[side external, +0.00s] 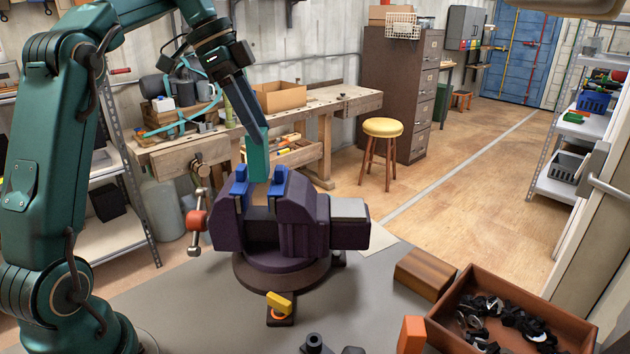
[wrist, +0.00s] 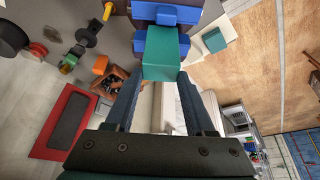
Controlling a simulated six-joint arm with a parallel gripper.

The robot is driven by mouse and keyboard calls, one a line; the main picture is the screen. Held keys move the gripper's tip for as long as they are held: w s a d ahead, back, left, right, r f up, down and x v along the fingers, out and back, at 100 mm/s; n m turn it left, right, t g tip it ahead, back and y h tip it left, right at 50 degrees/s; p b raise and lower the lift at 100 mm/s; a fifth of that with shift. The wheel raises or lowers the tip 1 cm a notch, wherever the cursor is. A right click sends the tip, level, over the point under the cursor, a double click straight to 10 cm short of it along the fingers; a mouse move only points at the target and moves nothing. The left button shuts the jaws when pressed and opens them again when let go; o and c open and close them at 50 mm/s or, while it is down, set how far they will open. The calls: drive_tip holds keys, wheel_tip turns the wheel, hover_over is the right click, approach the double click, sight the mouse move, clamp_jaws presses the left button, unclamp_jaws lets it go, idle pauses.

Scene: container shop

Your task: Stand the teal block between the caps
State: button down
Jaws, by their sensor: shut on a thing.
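The teal block (side external: 257,160) is upright in my gripper (side external: 252,128), its lower end at about the height of the tops of the two blue caps. The left cap (side external: 240,181) and the right cap (side external: 277,182) sit on the jaws of a dark purple vise (side external: 293,222), with a gap between them. In the side view the block's lower end is over this gap; I cannot tell how far it reaches in. In the wrist view the block (wrist: 166,52) is at my gripper's fingertips (wrist: 160,78), and the blue caps (wrist: 166,14) show just beyond it.
The vise stands on a grey bench top (side external: 190,300). A wooden block (side external: 425,273), an orange block (side external: 411,335) and a brown box (side external: 570,330) of dark parts are at the right. A vise handle (side external: 196,222) sticks out left.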

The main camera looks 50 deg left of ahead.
sight(259, 160)
drive_tip(key=shift+f, duration=3.35)
idle(0.6)
drive_tip(key=shift+c, duration=0.9)
unclamp_jaws()
drive_tip(key=shift+r, duration=2.9)
